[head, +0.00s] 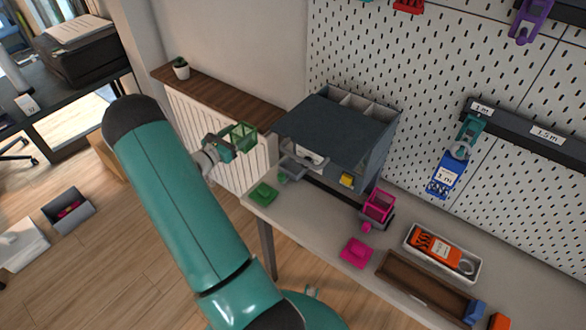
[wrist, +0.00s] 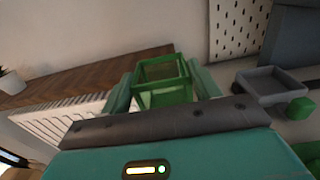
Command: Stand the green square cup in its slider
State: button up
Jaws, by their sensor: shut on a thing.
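The green square cup (head: 243,136), a see-through frame, is in my gripper (head: 226,146), off the table's left end and in front of the white radiator. In the wrist view the green cup (wrist: 165,82) sits between the two teal fingers of my gripper (wrist: 163,90), which is shut on it. The grey slider (head: 305,167), a shallow tray with a green knob (head: 283,178), is at the table's left end beside the dark cabinet. In the wrist view the slider (wrist: 272,86) is to the right of the cup and looks empty; its green knob (wrist: 300,107) is in front.
A green square piece (head: 263,193) lies at the table's left corner. A pink cup (head: 379,204) stands in another slider by the cabinet (head: 325,132). A pink square piece (head: 356,252), a brown tray (head: 420,288) and a white tray (head: 465,265) are farther right. A wooden shelf (head: 215,92) runs behind my gripper.

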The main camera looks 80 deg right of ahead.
jog(key=s+a, duration=0.1)
jog(key=s, duration=0.5)
jog(key=s+a, duration=0.1)
jog(key=s, duration=0.5)
jog(key=s+a+f, duration=0.1)
jog(key=s, duration=0.5)
jog(key=shift+s+a, duration=0.1)
jog(key=shift+s, duration=0.3)
jog(key=shift+f, duration=1.25)
jog(key=shift+f, duration=0.1)
jog(key=o, duration=1)
